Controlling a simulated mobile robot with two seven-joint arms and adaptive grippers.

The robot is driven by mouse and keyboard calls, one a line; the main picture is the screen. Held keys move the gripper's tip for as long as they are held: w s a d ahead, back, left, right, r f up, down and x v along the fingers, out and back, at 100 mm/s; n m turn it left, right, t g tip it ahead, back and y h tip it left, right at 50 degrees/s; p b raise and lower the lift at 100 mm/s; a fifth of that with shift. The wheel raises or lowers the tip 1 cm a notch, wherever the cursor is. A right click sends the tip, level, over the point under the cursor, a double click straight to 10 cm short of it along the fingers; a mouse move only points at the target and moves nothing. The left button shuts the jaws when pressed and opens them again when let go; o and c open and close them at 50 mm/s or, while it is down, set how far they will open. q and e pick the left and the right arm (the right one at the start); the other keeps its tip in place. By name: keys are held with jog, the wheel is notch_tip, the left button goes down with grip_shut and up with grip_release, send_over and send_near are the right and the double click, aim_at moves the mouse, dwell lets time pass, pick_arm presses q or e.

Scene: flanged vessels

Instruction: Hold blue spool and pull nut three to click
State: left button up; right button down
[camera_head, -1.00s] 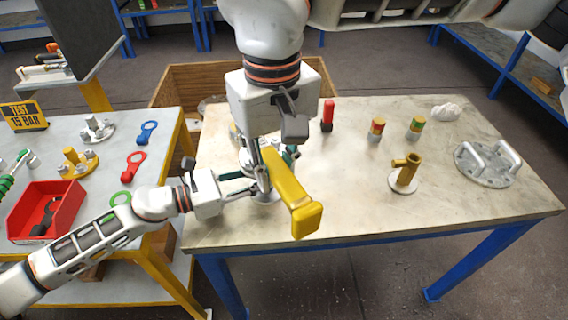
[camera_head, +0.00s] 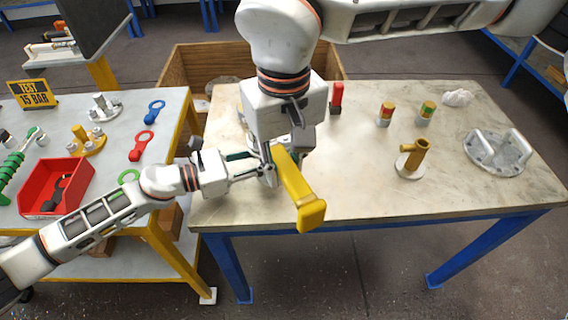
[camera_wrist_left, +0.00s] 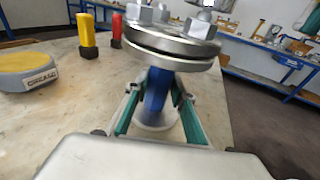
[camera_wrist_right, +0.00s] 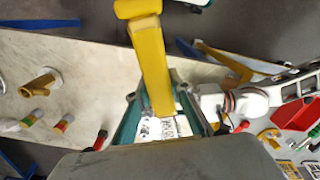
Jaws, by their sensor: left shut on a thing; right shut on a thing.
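The blue spool (camera_wrist_left: 155,92) stands upright under a steel flange (camera_wrist_left: 170,42) with nuts (camera_wrist_left: 200,27) on top. My left gripper (camera_wrist_left: 156,100) is shut on the spool, one finger on each side. In the head view my left gripper (camera_head: 262,170) comes in low from the left. My right gripper (camera_head: 280,150) is shut on a long yellow tool (camera_head: 297,188), which also shows in the right wrist view (camera_wrist_right: 152,60). The tool's thick end points toward the table's front edge. My right arm hides most of the flange in the head view. I cannot tell which nut is number three.
A brass fitting (camera_head: 412,160), a lidded plate with handles (camera_head: 498,152) and small red-green cans (camera_head: 385,114) stand to the right. A red bottle (camera_head: 337,98) stands behind. A second table with a red bin (camera_head: 56,187) is at left. The table's front right is clear.

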aim_at(275, 159)
jog(key=shift+f, duration=0.9)
jog(key=shift+a, duration=0.1)
jog(key=shift+m, duration=0.7)
jog(key=shift+s+a+r, duration=0.1)
jog(key=shift+a+r, duration=0.1)
jog(key=shift+r, duration=0.6)
jog(key=shift+s+a+r, duration=0.1)
jog(key=shift+a+r, duration=0.15)
jog(key=shift+r, duration=0.6)
jog(key=shift+s+a+r, duration=0.1)
jog(key=shift+a+r, duration=0.1)
jog(key=shift+r, duration=0.6)
pick_arm(q)
jog(key=o, duration=1.1)
jog(key=shift+c, duration=0.2)
